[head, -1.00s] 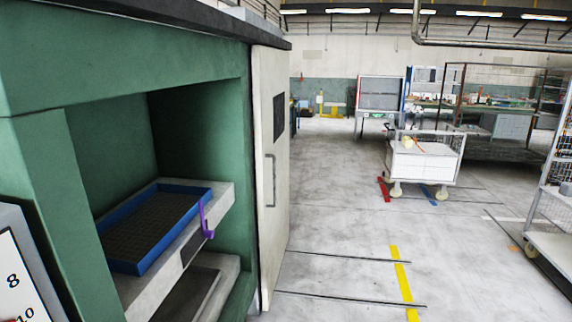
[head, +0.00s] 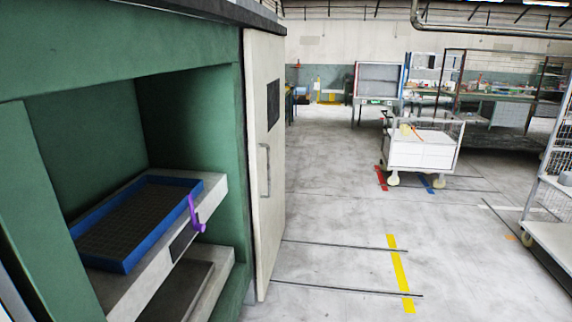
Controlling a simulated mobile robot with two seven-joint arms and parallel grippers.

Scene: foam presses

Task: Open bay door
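The bay door (head: 264,165) is a tall cream panel with a dark window and a vertical grey handle (head: 265,170). It stands at the right side of the green press cabinet (head: 120,60), and the bay on the left is uncovered. Inside the bay, a blue-rimmed tray (head: 188,181) with a dark grid floor sits on a grey shelf. A purple lever (head: 196,215) is at the tray's right front. Neither of my grippers shows in the head view.
A white wire-sided cart (head: 420,152) stands beyond, between red and blue floor marks. A wire rack trolley (head: 558,220) is at the right edge. A yellow floor stripe (head: 400,272) and dark floor lines cross the open floor right of the door.

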